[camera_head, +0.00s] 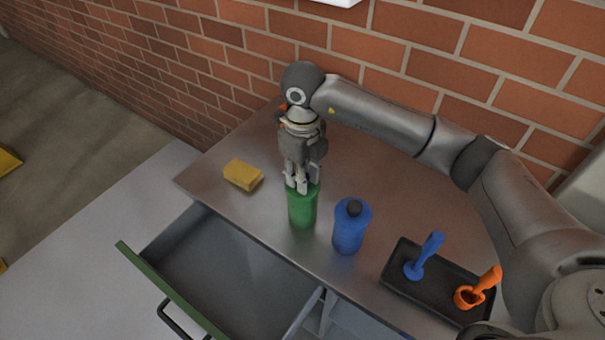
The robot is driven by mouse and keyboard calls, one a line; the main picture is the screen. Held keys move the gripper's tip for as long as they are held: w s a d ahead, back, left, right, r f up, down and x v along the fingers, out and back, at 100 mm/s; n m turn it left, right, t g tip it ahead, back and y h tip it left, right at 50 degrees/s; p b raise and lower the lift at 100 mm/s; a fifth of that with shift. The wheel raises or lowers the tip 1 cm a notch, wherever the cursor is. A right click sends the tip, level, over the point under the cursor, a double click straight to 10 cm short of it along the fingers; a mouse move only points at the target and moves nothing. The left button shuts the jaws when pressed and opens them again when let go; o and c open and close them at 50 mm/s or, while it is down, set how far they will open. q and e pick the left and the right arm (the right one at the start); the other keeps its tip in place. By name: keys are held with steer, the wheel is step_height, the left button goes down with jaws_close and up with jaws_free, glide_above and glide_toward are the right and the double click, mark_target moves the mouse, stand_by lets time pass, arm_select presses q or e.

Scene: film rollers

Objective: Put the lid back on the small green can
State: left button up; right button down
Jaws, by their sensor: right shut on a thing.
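The small green can (302,210) stands upright on the metal counter. My right gripper (301,186) points straight down directly over it, with its fingertips at the can's top rim. The gripper is shut on the lid, which is mostly hidden by the fingers. I cannot tell from this view whether the lid is seated on the can or just above it. My left gripper is not in view.
A blue bottle (349,230) with a dark cap stands close right of the can. A yellow sponge (242,175) lies to the left. A black tray (397,266) holds a blue and an orange tool. An open drawer (215,262) juts out in front. A brick wall is behind.

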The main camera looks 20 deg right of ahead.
steer(key=shift+f+b, duration=0.2)
steer(key=shift+b, duration=0.35)
stand_by(0.9)
steer(key=c, duration=1.1)
jaws_free()
steer(key=shift+c, duration=0.2)
steer(key=o, duration=0.5)
steer(key=shift+c, duration=0.2)
steer(key=shift+r, duration=0.15)
steer(key=shift+r+p, duration=1.85)
steer(key=shift+r, duration=1.55)
